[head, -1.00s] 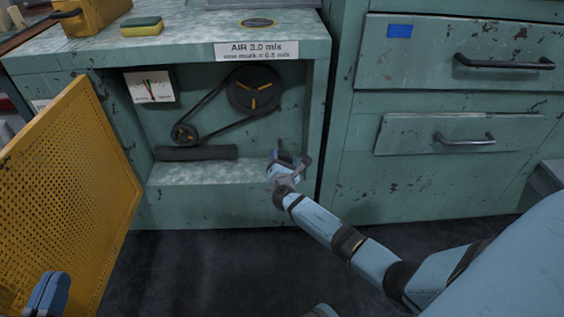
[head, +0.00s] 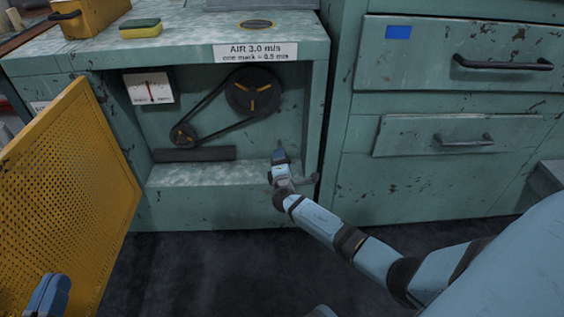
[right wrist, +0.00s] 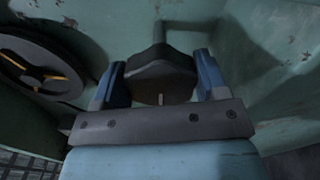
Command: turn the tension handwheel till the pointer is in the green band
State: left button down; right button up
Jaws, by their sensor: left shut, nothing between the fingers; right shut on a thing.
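My right gripper (head: 279,153) is inside the lower right of the open cabinet bay. In the right wrist view its blue fingers (right wrist: 162,84) are shut on a dark, rounded-edged knob, which I take as the tension handwheel (right wrist: 160,64). The handwheel cannot be made out behind the gripper in the head view. The white gauge (head: 148,88) hangs at the bay's upper left. Its needle area shows a near-upright red and dark line; no green is clear, and I cannot tell whether the pointer is in the band. My left gripper (head: 48,296) is shut and empty at lower left.
A belt joins a large pulley (head: 253,92) and a small pulley (head: 183,134) in the bay. A yellow perforated panel (head: 70,200) stands open at left. A dark bar (head: 195,154) lies below the belt. Drawers (head: 460,130) are at right.

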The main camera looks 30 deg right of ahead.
dwell(0.4)
jog(key=o, duration=0.9)
jog(key=shift+s, duration=0.1)
